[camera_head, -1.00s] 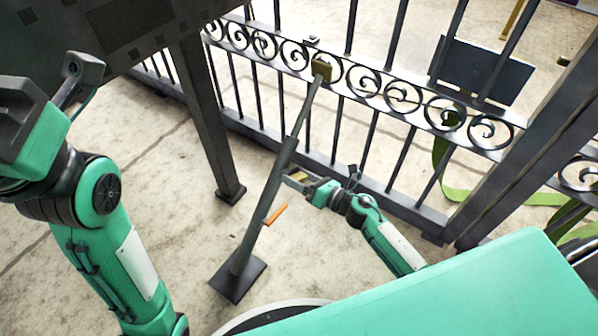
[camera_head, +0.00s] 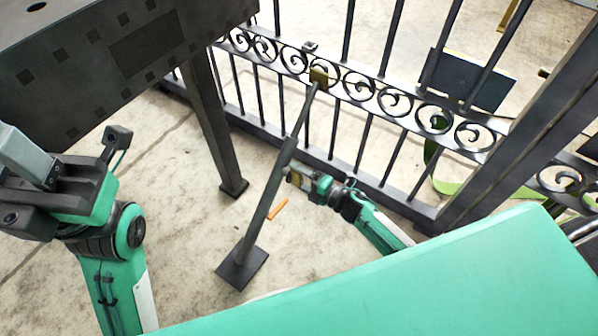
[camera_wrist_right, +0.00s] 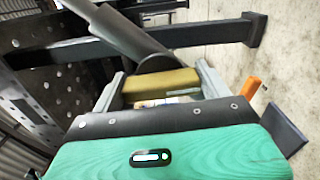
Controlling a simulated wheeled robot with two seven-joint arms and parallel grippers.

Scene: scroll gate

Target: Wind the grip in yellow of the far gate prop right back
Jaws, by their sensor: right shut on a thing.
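The gate prop (camera_head: 262,200) is a dark slanted pole. It runs from a square floor plate up to a brass-coloured block on the gate's scroll band. Its yellow grip (camera_wrist_right: 160,83) lies between the two grey fingers of my right gripper (camera_wrist_right: 158,88) in the right wrist view. My right gripper (camera_head: 294,177) is shut on that grip, beside the middle of the pole in the head view. The grip is mostly hidden there. My left gripper (camera_head: 30,180) is at the left edge, far from the prop, and its jaw opening is unclear.
An orange handle (camera_head: 277,209) sticks out low on the prop. The dark barred gate (camera_head: 365,88) stands behind. A dark table (camera_head: 120,58) with a thick leg is at upper left. A green strap (camera_head: 437,172) lies beyond the gate. Pale floor around the prop is clear.

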